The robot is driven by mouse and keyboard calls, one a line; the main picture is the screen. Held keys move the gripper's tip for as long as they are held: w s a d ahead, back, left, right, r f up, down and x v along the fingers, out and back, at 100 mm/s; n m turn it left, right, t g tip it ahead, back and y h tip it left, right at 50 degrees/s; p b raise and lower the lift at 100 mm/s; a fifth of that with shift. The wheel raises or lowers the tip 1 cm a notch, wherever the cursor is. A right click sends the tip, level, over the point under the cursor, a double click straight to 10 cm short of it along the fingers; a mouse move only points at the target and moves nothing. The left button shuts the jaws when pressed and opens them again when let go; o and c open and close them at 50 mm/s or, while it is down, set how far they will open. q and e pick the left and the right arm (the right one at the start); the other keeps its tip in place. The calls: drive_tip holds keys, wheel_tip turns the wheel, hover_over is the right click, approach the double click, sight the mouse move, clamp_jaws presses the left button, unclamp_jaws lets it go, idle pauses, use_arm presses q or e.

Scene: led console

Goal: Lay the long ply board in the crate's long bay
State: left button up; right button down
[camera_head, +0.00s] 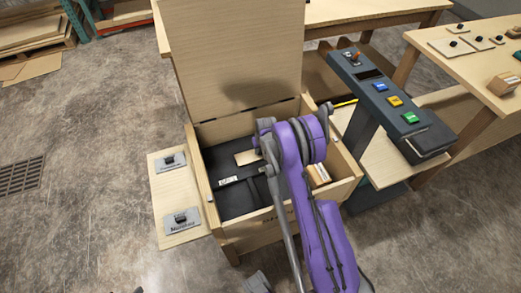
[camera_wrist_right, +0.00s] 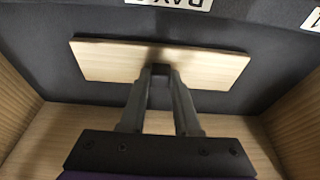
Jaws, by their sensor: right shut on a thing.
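The ply board (camera_wrist_right: 105,60) is a flat pale wooden piece in the right wrist view. In the head view, part of the board (camera_head: 247,157) shows inside the open wooden crate (camera_head: 203,178), beside my purple right arm, which hides the rest and most of the gripper.
The crate's lid (camera_head: 235,50) stands raised at the back. A side shelf with two latch plates (camera_head: 181,221) is at the left. Light wood blocks (camera_head: 318,175) lie in the crate's right part. A console with coloured buttons (camera_head: 395,101) stands close at the right.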

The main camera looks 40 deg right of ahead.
drive_tip(key=shift+f, duration=0.15)
drive_tip(key=c, duration=0.6)
unclamp_jaws()
drive_tip(key=shift+c, duration=0.2)
drive_tip(key=v, duration=1.2)
drive_tip(key=s+a+r+n, duration=0.1)
drive_tip(key=s+a+r, duration=0.3)
drive_tip(key=a+r, duration=0.5)
drive_tip(key=s+a+r+n+t, duration=0.1)
drive_tip(key=s+a+r, duration=0.2)
drive_tip(key=s+a, duration=0.4)
drive_tip(key=s+a+r+n+t+y, duration=0.1)
drive_tip(key=s+a+r, duration=0.2)
drive_tip(key=s+a, duration=0.5)
drive_tip(key=s, duration=0.6)
drive_tip(key=shift+s+a+n+p, duration=0.25)
drive_tip(key=shift+a+n+p, duration=0.05)
drive_tip(key=shift+p, duration=0.05)
